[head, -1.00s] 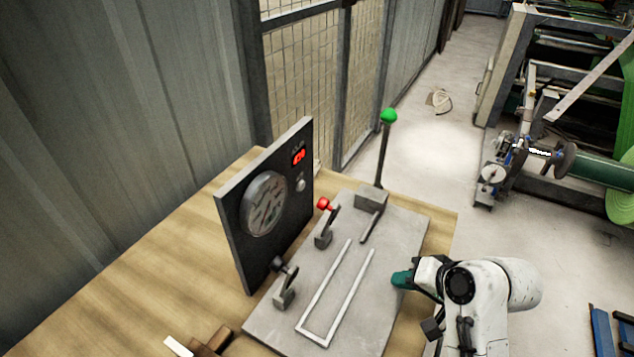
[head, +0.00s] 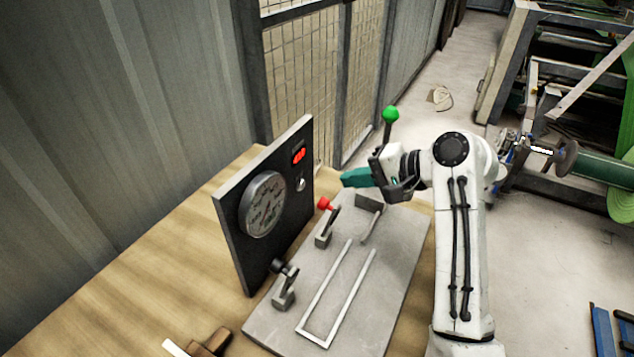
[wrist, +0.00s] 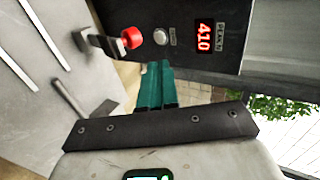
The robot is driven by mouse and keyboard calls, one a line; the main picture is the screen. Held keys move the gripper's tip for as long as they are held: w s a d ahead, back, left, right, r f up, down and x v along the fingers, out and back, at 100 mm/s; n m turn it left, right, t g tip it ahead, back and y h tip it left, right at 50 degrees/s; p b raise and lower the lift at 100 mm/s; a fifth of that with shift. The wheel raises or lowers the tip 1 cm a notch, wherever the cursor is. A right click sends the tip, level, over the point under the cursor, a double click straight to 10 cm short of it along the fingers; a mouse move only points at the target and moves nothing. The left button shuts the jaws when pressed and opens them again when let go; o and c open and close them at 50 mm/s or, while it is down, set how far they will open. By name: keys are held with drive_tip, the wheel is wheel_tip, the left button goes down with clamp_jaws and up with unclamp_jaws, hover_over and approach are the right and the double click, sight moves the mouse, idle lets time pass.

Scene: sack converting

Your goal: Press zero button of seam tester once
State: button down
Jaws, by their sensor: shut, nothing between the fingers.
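The seam tester's black upright panel (head: 252,215) stands at the back of its grey base plate (head: 390,290). It carries a round dial (head: 263,204), a red lit display (head: 299,156) and a small silver round button (head: 301,185) below the display. In the wrist view the button (wrist: 160,37) sits beside a display (wrist: 204,37) that seems to read 410. My gripper (head: 345,178) has green fingers, shut and empty, pointing left toward the panel, apart from it. In the wrist view the fingertips (wrist: 158,66) point up toward the button with a gap.
A black-knobbed clamp (head: 284,285) is nearer. A green-knobbed lever (head: 389,116) rises behind my gripper. The wooden table (head: 150,270) is mostly clear at left.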

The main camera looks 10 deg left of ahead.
sight(299, 181)
drive_tip(key=p+x, duration=0.1)
drive_tip(key=x, duration=0.9)
drive_tip(key=shift+w+a+r, duration=0.1)
drive_tip(key=shift+w+a, duration=0.1)
drive_tip(key=shift+a, duration=0.6)
drive_tip(key=shift+r, duration=0.1)
